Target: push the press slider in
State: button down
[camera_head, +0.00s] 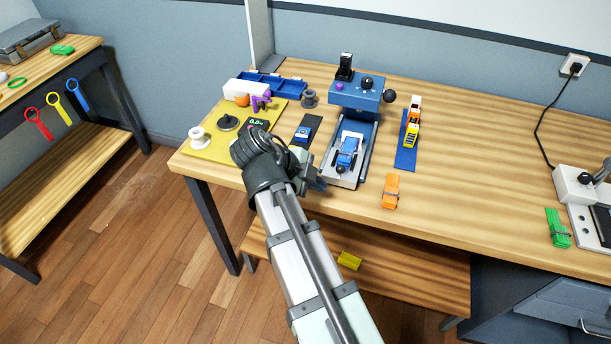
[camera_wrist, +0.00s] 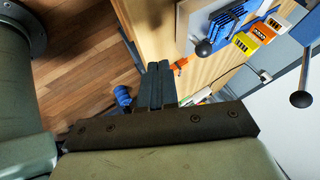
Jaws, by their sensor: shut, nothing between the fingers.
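The press has a blue head (camera_head: 356,92) with a dark knob on its right, above a grey tray. The press slider (camera_head: 349,150), a blue-and-white carriage with a black knob at its front end, sits on the tray in front of the head. In the wrist view the slider (camera_wrist: 226,28) is at the upper right, knob (camera_wrist: 203,48) toward me. My gripper (camera_head: 318,184) is shut and empty, just left of the tray's front end and apart from the knob. Its closed fingers (camera_wrist: 157,72) show in the wrist view.
A blue strip with orange and yellow blocks (camera_head: 407,140) is farther right. A yellow block (camera_head: 349,260) is on the lower shelf.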

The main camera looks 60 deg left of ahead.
aim_at(344, 147)
jog(key=x, duration=0.2)
jog(key=shift+w+a+f, duration=0.1)
jog(key=shift+w+f, duration=0.15)
jog(key=shift+w, duration=0.1)
jog(key=shift+w+a+r, duration=0.3)
jog(key=shift+w+a, duration=0.4)
jog(key=shift+w, duration=0.2)
jog(key=shift+w+a+r, duration=0.15)
jog(key=shift+w+a, duration=0.15)
jog(key=shift+w, duration=0.25)
jog(key=w+a, duration=0.7)
jog(key=a, duration=0.1)
jog(key=shift+w, duration=0.3)
jog(key=shift+w+a, duration=0.2)
jog(key=shift+w, duration=0.2)
